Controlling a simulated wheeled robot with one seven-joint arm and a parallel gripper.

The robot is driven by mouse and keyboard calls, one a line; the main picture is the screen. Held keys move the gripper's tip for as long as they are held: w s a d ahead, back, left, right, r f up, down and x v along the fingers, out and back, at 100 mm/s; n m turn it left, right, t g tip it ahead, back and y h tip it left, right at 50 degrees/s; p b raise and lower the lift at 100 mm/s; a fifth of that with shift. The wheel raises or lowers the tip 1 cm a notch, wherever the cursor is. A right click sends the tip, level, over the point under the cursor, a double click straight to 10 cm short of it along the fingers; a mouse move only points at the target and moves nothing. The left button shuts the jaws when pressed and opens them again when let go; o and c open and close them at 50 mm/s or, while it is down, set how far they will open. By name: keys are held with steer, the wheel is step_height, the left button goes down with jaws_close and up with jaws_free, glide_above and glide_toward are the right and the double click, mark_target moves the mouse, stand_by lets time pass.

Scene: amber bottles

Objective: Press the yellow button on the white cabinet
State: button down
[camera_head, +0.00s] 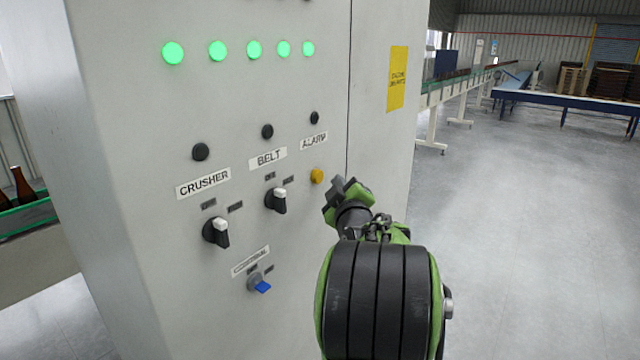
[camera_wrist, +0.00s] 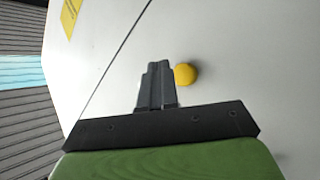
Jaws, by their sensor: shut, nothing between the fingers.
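The white cabinet (camera_head: 300,215) fills the left and middle of the head view. The round yellow button (camera_head: 317,176) sits on its front below the ALARM label. My gripper (camera_head: 335,190) is just right of the button in the head view. In the wrist view the button (camera_wrist: 185,75) shows right beside the tips of my gripper (camera_wrist: 158,70). The fingers are shut together with nothing between them. I see a gap between button and fingers in the head view; whether the tips touch the cabinet I cannot tell.
The CRUSHER knob (camera_head: 217,232), BELT knob (camera_head: 277,199) and a blue-tipped knob (camera_head: 260,283) stick out left of the button. Several green lamps (camera_head: 218,51) glow above. A yellow sign (camera_head: 398,78) is on the cabinet. Open floor (camera_head: 530,230) lies to the right.

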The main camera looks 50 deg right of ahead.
steer(key=s+b, duration=0.2)
steer(key=s, duration=0.1)
steer(key=shift+s+d+f, duration=0.1)
steer(key=shift+s, duration=0.1)
stand_by(0.8)
